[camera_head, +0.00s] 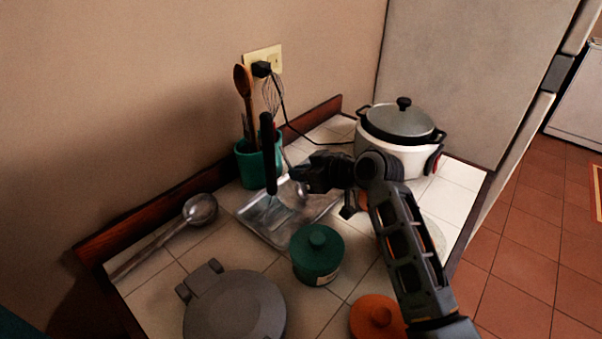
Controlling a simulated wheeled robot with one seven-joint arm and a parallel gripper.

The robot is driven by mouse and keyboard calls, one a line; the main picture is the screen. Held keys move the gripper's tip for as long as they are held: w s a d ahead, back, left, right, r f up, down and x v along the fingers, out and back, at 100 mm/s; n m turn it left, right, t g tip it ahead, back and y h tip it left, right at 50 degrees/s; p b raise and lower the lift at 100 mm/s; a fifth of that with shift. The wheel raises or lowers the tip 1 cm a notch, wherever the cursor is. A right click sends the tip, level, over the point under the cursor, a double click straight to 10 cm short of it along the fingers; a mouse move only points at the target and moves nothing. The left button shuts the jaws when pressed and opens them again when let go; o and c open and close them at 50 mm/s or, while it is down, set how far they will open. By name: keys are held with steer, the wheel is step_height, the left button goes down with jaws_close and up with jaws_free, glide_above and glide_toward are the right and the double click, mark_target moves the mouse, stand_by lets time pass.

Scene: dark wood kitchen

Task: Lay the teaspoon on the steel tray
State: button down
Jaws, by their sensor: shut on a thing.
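The steel tray (252,222) lies on the tiled counter, in the middle of the view. My gripper (300,178) is above the tray's far right part, seen from the side. It is shut on the teaspoon (302,191), a small silvery shape at the fingertips that is partly hidden. The teaspoon appears to be above the tray; I cannot tell whether it touches it. A utensil with a long black handle (268,155) stands upright in front of the green utensil pot, its lower end over the tray.
The green utensil pot (247,165) holds a wooden spoon and whisk behind the tray. A rice cooker (398,150) stands at the back right. A green lidded jar (318,255), a grey round lidded thing (236,310) and an orange lid (378,318) stand in front. A ladle (200,209) lies left.

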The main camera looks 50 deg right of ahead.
steer(key=c, duration=1.3)
jaws_free()
steer(key=shift+o, duration=0.2)
steer(key=shift+r, duration=0.1)
steer(key=b+v, duration=0.1)
steer(key=v, duration=1.1)
